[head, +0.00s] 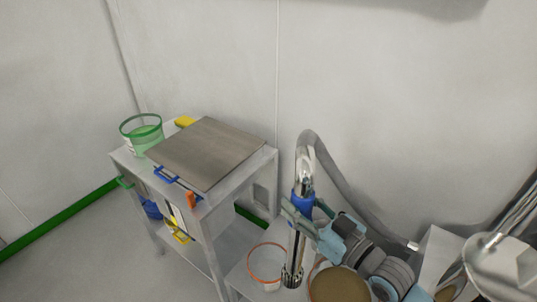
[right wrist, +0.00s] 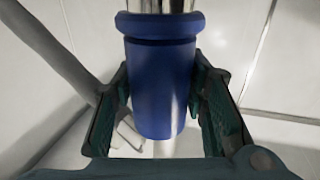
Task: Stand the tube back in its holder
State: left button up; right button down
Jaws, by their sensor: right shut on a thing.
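The tube (head: 292,262) is a shiny metal lance with a blue grip sleeve, a slotted lower end and a grey hose on its curved top. It hangs almost upright. My right gripper (head: 300,215) is shut on the blue sleeve, which fills the space between the fingers in the right wrist view (right wrist: 161,85). The tube's lower end shows in front of the gap between a white orange-rimmed container (head: 251,268) and a round vessel of brown material (head: 340,287). I cannot tell which thing is the holder, nor whether the tip touches anything. My left gripper is out of view.
A steel table (head: 240,176) at left carries a flat grey lid or board (head: 207,150), a green-rimmed bucket (head: 141,136) and a yellow item (head: 184,121). Coloured scoops hang on its side. The hose (head: 345,195) runs along the wall to metal equipment at right.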

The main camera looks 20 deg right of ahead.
jog(key=w+a+m+h+p, duration=0.1)
jog(key=w+m+h+p, duration=0.2)
jog(key=w, duration=1.5)
pick_arm(q)
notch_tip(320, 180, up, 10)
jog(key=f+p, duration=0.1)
jog(key=p, duration=0.5)
pick_arm(e)
jog(key=s+d+m+h, duration=0.35)
jog(key=d+h, duration=0.25)
jog(key=d, duration=1.5)
pick_arm(q)
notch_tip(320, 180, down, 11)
jog(key=b, duration=1.1)
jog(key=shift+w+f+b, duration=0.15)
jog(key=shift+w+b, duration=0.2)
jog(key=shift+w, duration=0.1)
pick_arm(e)
notch_tip(320, 180, down, 12)
jog(key=shift+d+t, duration=0.15)
jog(key=shift+t, duration=0.25)
jog(key=shift+s+n, duration=0.1)
jog(key=shift+n, duration=0.15)
jog(key=c, duration=1)
grip_release()
jog(key=shift+c, duration=0.2)
jog(key=shift+o, duration=0.8)
